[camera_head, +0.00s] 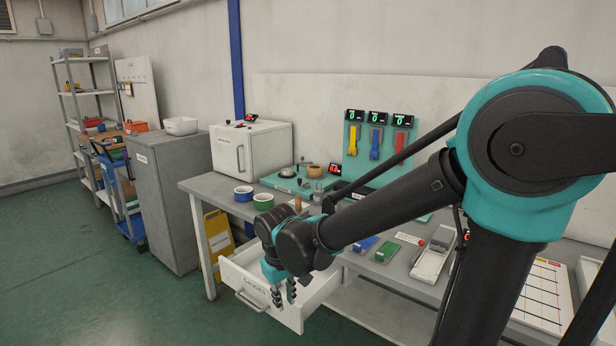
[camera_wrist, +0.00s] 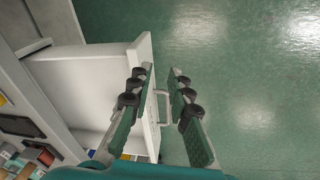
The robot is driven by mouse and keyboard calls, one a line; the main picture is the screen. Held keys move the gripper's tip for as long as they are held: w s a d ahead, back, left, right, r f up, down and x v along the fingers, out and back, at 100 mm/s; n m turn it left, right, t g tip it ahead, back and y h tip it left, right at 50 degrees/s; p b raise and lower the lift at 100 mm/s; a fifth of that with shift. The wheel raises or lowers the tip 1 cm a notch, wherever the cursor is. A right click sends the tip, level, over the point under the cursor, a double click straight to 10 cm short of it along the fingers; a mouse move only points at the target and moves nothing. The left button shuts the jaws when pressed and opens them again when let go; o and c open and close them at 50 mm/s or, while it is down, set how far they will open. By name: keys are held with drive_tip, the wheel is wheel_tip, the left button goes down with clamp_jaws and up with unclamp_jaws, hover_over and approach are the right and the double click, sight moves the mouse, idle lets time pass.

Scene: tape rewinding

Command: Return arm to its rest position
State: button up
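My gripper (camera_head: 284,294) hangs at the end of my arm, pointing down, over the front part of a pulled-out white drawer (camera_head: 237,270). Its fingers are apart, with nothing seen held between them. The handle also shows in the head view (camera_head: 252,301), left of my fingers. My arm covers part of the table and drawer.
The workbench (camera_head: 195,184) carries blue (camera_head: 243,193) and green tape rolls (camera_head: 263,201), a white cabinet (camera_head: 252,148), and a display panel (camera_head: 376,140) with coloured holders. A grey cabinet (camera_head: 175,205) and yellow sign (camera_head: 218,240) stand left. The green floor (camera_head: 110,300) is clear at front left.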

drive_tip(key=s+d+f+m, duration=0.1)
drive_tip(key=d+m, duration=0.1)
drive_tip(key=d, duration=0.6)
drive_tip(key=s+d+f+m+t, duration=0.1)
drive_tip(key=s+d+f+m, duration=0.1)
drive_tip(key=d, duration=0.6)
drive_tip(key=s+d+f+m+t, duration=0.1)
drive_tip(key=d+f+m, duration=0.1)
drive_tip(key=d, duration=0.7)
drive_tip(key=shift+s+f+m, duration=0.15)
drive_tip(key=shift+s+m, duration=0.05)
drive_tip(key=shift+m, duration=0.4)
drive_tip(key=shift+o, duration=0.6)
